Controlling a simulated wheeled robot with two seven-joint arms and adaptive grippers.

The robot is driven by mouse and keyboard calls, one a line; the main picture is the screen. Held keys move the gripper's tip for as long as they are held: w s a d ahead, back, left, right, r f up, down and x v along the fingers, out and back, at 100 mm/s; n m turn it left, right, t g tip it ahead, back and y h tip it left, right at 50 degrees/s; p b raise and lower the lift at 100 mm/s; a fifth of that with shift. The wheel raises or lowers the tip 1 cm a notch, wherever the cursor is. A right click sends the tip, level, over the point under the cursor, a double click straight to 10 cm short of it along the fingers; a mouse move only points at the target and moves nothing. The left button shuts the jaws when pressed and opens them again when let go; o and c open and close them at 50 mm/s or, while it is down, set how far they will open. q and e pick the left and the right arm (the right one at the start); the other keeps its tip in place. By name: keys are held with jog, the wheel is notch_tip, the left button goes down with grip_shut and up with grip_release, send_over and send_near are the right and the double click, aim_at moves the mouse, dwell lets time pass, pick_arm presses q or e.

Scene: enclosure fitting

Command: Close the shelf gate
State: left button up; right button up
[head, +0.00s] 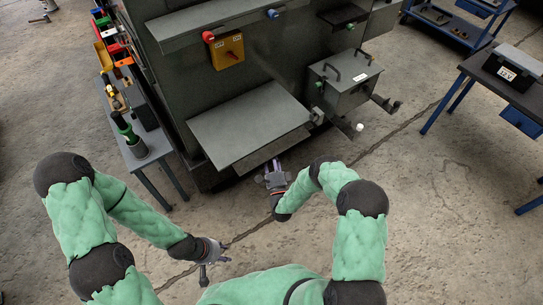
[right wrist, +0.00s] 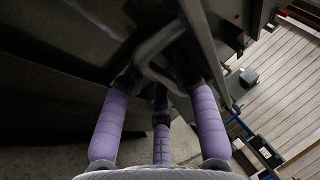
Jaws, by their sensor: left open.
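The shelf gate appears to be the flat grey plate (head: 250,122) standing out from the front of the dark enclosure in the head view. My right gripper (head: 275,174) is low in front of the enclosure, just below the plate's front edge. In the right wrist view its purple fingers (right wrist: 160,100) stand apart, with a curved metal handle (right wrist: 155,50) between and beyond them. Whether they touch the handle is unclear. My left gripper (head: 212,262) is open and empty over the floor, away from the enclosure.
The enclosure (head: 180,80) carries a yellow switch plate (head: 227,51) and a handled box (head: 344,82) right of the shelf. A tool bench (head: 140,155) stands at left, blue-legged tables (head: 510,92) at right. The concrete floor in front is clear.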

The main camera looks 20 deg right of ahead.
grip_shut()
